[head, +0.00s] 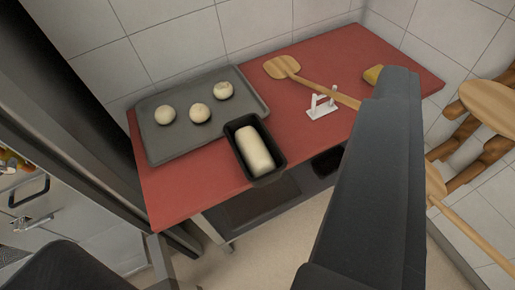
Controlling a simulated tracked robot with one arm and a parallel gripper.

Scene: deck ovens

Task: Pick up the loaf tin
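The loaf tin (275,159) is a black rectangular tin holding a pale, smooth loaf of dough (255,149). It sits on the red worktop near its front edge, beside the right front part of a grey baking tray. My gripper (397,82) appears as a large dark shape in the right foreground, to the right of the tin and apart from it in the picture. The view does not show whether its fingers are apart or together. The tin is fully in view.
The grey baking tray (168,148) holds three dough balls. A wooden peel (318,87) rests on a white stand (322,108) on the red worktop (195,188). A yellowish object (372,74) is partly hidden behind my gripper. More wooden peels (490,103) are at the right wall.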

